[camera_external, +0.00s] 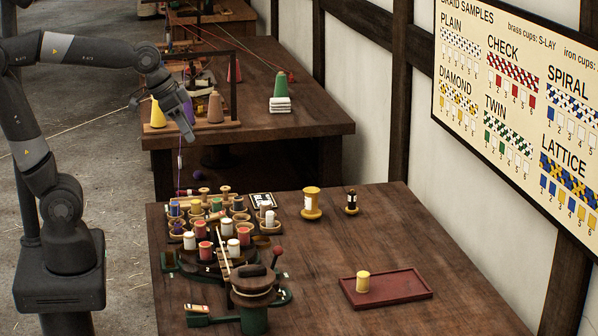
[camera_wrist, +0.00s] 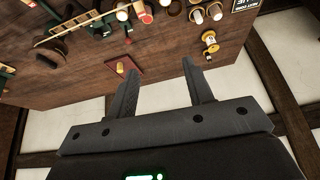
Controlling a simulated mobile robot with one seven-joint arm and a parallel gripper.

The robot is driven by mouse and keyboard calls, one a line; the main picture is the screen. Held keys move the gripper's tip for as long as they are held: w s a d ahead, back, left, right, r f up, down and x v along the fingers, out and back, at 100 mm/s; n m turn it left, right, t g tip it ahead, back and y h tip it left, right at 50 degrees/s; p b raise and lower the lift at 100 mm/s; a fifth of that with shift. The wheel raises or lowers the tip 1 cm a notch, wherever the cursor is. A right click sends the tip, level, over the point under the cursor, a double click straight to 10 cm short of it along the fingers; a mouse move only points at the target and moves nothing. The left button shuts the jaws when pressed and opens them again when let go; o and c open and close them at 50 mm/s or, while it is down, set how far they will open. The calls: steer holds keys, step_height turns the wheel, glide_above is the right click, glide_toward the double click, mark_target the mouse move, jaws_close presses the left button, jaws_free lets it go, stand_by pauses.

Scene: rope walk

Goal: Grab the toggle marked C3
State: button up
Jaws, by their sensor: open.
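Several spools with coloured and white thread (camera_external: 205,240) stand in cups on a dark braiding stand at the left of the near table; these may be the toggles. No C3 mark is readable on any of them, so I cannot tell which is C3. In the wrist view, some of these white and red tops (camera_wrist: 122,14) show at the upper edge. My gripper (camera_external: 182,113) hangs in the air beyond the near table's left rear, in front of the far table. In the wrist view its two fingers (camera_wrist: 158,68) are apart with nothing between them.
On the near table, a red tray (camera_external: 405,286) holds a yellow spool (camera_external: 362,282). A larger yellow spool (camera_external: 311,203) and a small dark bottle (camera_external: 351,201) stand behind. The far table carries coloured cones (camera_external: 281,86). The near table's right side is mostly clear.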

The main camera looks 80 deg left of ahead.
steer(key=w+a, duration=0.2)
steer(key=w, duration=0.6)
steer(key=w+a, duration=0.2)
steer(key=w, duration=0.6)
steer(key=g, duration=0.1)
glide_above(348, 192)
steer(key=s+d, duration=0.3)
steer(key=s, duration=0.5)
step_height(348, 192, down, 15)
steer(key=shift+m, duration=0.4)
steer(key=shift+w+a+r+x, duration=0.15)
steer(key=shift+w+a+x, duration=0.3)
steer(key=shift+x, duration=2.55)
steer(key=shift+w+a+r+x, duration=0.15)
steer(key=shift+a+x, duration=0.45)
steer(key=shift+x, duration=2.35)
steer(key=shift+w+a+r+x, duration=0.1)
steer(key=shift+w+a+x, duration=0.35)
steer(key=shift+x, duration=2.55)
steer(key=shift+s+a, duration=0.1)
jaws_close()
